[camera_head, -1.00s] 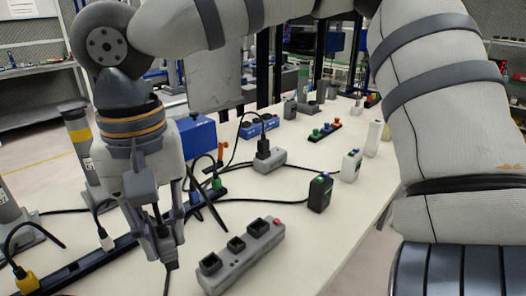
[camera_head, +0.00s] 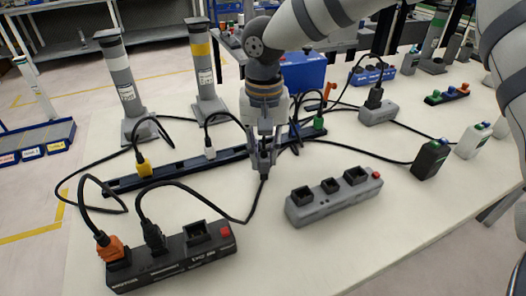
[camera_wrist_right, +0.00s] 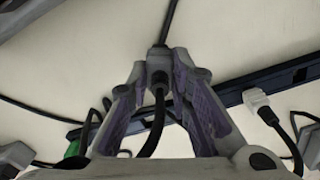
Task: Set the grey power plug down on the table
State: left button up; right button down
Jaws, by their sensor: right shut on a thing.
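My right gripper (camera_head: 263,166) points down over the white table (camera_head: 330,255), between the long dark rail and the grey power strip (camera_head: 335,198). In the right wrist view, its two fingers (camera_wrist_right: 160,75) are shut on the grey power plug (camera_wrist_right: 157,65), which sits between the fingertips with a dark cable attached. In the head view the fingers mostly hide the plug, and a black cable runs from the fingertips toward the black power strip (camera_head: 172,258). The fingertips are low over the table; I cannot tell whether the plug touches it. My left gripper is not in view.
The dark rail (camera_head: 180,176) with a yellow plug (camera_head: 144,168) and a white plug (camera_head: 210,153) lies behind the gripper. A black bottle-like block (camera_head: 430,160) stands at right. Loose cables cross the left side.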

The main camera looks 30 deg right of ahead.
jog(key=shift+f, duration=0.15)
jog(key=c, duration=1.5)
grip_release()
jog(key=shift+o, duration=0.2)
notch_tip(320, 180, up, 12)
jog(key=shift+r, duration=0.15)
